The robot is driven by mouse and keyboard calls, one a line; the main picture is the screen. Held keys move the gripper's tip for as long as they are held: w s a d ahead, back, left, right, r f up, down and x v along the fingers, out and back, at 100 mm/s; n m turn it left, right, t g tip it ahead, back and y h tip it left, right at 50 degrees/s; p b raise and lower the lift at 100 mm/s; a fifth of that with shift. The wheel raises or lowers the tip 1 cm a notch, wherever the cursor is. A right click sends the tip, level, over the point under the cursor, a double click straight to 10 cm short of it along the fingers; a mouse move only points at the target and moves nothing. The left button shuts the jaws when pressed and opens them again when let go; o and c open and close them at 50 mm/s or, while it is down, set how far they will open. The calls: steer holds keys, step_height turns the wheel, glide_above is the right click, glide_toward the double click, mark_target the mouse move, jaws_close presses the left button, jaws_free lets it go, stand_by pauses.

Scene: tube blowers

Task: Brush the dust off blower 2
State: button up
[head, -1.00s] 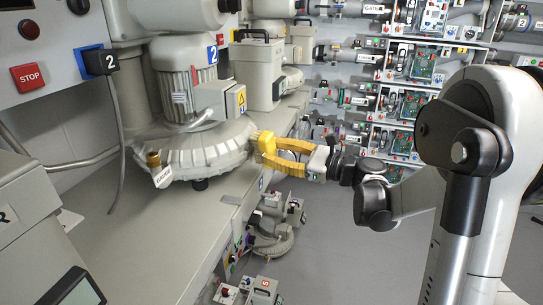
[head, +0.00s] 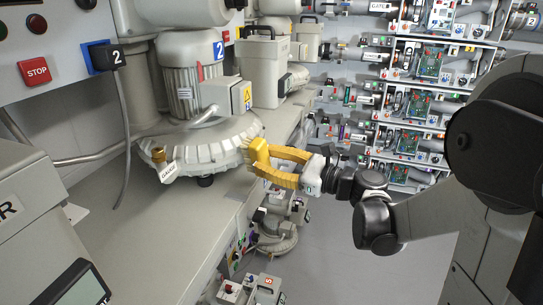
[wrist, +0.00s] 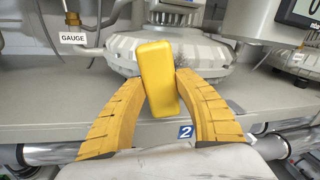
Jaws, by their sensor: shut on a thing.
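Blower 2 (head: 203,148) is a light grey ribbed round housing on the bench, with an upright finned motor (head: 190,72) bearing a blue 2 label above it. In the wrist view, its housing (wrist: 218,58) is right behind the brush. My gripper (head: 266,168) has yellow curved fingers shut on a yellow brush (head: 260,153). The brush is at the right front rim of the housing, its pale bristles facing it. It shows upright between the fingertips in the wrist view (wrist: 159,78).
A GAUGE tag (head: 168,172) hangs at the blower's left front, near a brass fitting. The bench top (head: 150,235) in front is mostly clear. A cable (head: 126,130) hangs at left. Small machines (head: 278,240) stand below the bench edge, and shelves (head: 415,100) fill the back.

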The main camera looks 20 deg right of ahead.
steer(key=shift+s+a, duration=0.25)
steer(key=shift+a, duration=0.1)
steer(key=shift+r+p, duration=0.55)
steer(key=shift+r, duration=0.2)
steer(key=shift+w+d+b, duration=0.8)
steer(key=shift+w+d, duration=1.65)
steer(key=shift+d, duration=0.35)
steer(key=shift+s+a+f, duration=0.1)
steer(key=shift+s+a, duration=2.4)
steer(key=shift+a, duration=0.3)
steer(key=shift+s+d, duration=0.25)
steer(key=shift+d, duration=0.15)
steer(key=shift+v, duration=2.55)
